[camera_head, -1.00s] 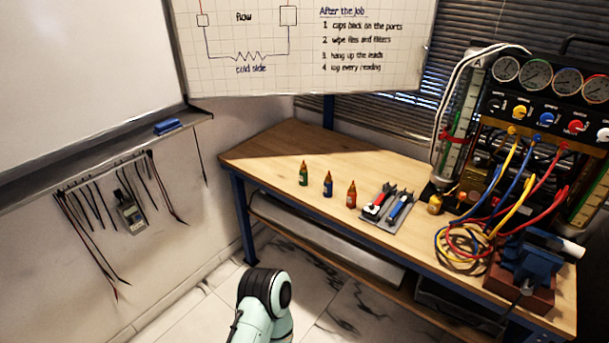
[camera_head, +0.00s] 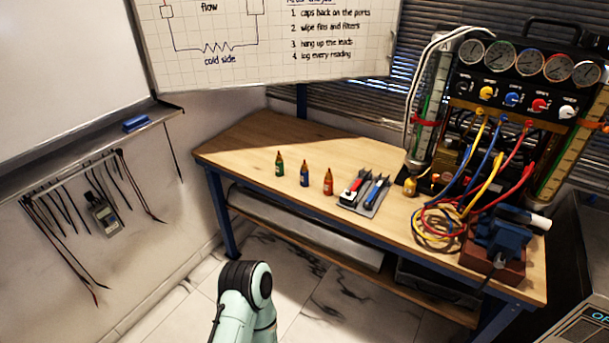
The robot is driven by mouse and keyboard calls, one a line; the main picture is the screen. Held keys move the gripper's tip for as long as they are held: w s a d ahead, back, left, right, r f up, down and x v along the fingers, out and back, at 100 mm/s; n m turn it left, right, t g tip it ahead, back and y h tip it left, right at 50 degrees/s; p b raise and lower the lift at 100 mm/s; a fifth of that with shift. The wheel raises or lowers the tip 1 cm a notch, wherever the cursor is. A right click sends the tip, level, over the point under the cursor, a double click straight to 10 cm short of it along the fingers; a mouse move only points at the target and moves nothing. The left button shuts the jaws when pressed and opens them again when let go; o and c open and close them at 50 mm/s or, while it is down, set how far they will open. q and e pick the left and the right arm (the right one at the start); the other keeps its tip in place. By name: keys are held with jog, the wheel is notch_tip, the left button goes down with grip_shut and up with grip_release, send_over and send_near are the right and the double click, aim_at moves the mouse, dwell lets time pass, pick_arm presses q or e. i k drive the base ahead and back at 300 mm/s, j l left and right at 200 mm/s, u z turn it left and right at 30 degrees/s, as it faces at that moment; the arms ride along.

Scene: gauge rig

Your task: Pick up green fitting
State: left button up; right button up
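A small green bottle-shaped piece with an orange tip (camera_head: 280,166) stands upright on the wooden bench, left of a blue one (camera_head: 304,175) and a red one (camera_head: 328,183). It is the only loose green piece I make out on the bench, and it looks like the green fitting. Neither of my grippers is in view. Only a pale green link of one of my arms with a dark joint shows at the bottom middle, well in front of the bench.
On the bench (camera_head: 250,140), a grey tray (camera_head: 352,205) holds red and blue tools. Coiled hoses (camera_head: 437,225), a blue vise (camera_head: 500,238) and the gauge rig (camera_head: 520,85) crowd the right side. The bench's left end is clear. A whiteboard (camera_head: 270,45) hangs behind.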

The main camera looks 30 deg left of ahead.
aim_at(279, 162)
jog(key=u, duration=1.3)
jog(key=i+j, duration=0.15)
jog(key=i, duration=0.15)
jog(key=u, duration=0.05)
